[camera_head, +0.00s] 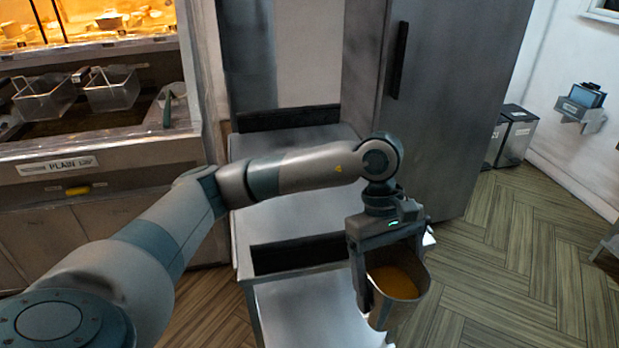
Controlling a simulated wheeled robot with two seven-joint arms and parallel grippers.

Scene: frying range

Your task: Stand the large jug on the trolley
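The large jug (404,309) is a grey, open-topped vessel with orange contents showing inside. My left arm reaches in from the left, and my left gripper (386,264) points down with its fingers on either side of the jug, shut on it. The jug looks roughly upright. My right gripper is not in view.
A fryer with wire baskets (112,90) and a "PLAIN" label (57,166) stands at the left. A tall grey cabinet (450,90) rises behind the trolley. Bins (515,135) stand by the right wall. The trolley's visible top is clear, and wooden floor (520,260) is open at the right.

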